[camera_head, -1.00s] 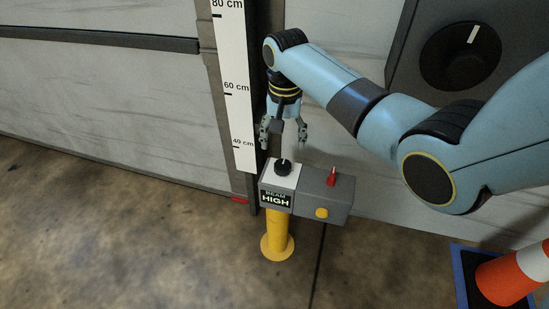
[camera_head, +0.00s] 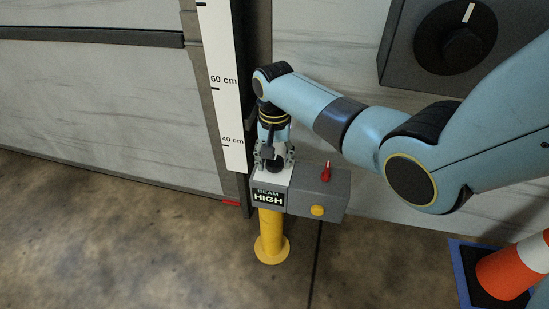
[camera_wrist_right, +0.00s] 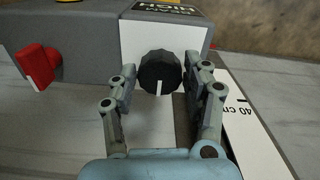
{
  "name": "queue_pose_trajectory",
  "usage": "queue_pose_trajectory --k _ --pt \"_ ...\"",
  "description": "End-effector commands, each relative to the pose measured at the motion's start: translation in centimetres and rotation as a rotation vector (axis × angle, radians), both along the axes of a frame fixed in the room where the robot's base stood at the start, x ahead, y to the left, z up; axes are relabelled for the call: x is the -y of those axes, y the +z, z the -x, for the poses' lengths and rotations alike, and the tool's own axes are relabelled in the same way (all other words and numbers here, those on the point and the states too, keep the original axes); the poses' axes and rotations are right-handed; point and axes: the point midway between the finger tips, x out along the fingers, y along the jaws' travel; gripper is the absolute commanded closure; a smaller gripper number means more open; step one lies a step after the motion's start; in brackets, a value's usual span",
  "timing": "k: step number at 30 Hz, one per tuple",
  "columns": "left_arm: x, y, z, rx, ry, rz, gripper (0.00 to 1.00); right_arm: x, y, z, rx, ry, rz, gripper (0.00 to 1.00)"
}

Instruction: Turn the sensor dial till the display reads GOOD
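The sensor box's display (camera_head: 268,198) reads BEAM HIGH; it also shows upside down at the top of the wrist view (camera_wrist_right: 172,8). The black sensor dial (camera_wrist_right: 160,73) sits on the box's white top (camera_wrist_right: 140,35), its white mark pointing away from the display. In the head view the dial (camera_head: 274,166) is partly hidden by my gripper. My right gripper (camera_head: 274,157) is lowered over the dial, one finger on each side. In the right wrist view the gripper (camera_wrist_right: 160,70) is open around the dial, its fingertips close to the dial's sides. My left gripper is not in view.
The box's grey side part carries a red lever (camera_head: 326,172) and a yellow button (camera_head: 317,210). A yellow post (camera_head: 270,235) holds the box up. A height scale (camera_head: 220,100) stands close behind. A large black dial (camera_head: 455,38) is on the wall; an orange cone (camera_head: 500,275) stands lower right.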

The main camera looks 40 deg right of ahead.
Motion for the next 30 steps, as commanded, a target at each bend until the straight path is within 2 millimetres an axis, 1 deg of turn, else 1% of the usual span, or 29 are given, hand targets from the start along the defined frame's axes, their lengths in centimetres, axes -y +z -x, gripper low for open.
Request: queue_pose_trajectory --k 1,8,14,20,23,27,30 --pt "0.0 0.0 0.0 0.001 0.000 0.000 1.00 0.0 0.0 0.0 0.000 0.000 0.000 0.60" --pt "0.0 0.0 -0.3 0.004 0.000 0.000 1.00 0.0 0.0 0.0 0.000 0.000 0.000 0.90" --pt "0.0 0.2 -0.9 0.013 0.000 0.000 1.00 0.0 0.1 0.0 -0.001 0.016 -0.001 0.90" --pt "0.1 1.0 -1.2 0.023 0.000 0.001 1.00 0.0 0.3 0.0 0.001 0.099 -0.001 0.90" --pt "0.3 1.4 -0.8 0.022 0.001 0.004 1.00 0.0 0.3 0.0 0.000 0.164 -0.001 0.90" --pt "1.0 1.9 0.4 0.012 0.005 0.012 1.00 -0.1 0.3 0.0 0.000 0.262 -0.001 0.90" --pt "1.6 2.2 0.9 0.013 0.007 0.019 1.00 -0.1 0.2 0.0 -0.001 0.330 -0.002 0.90"
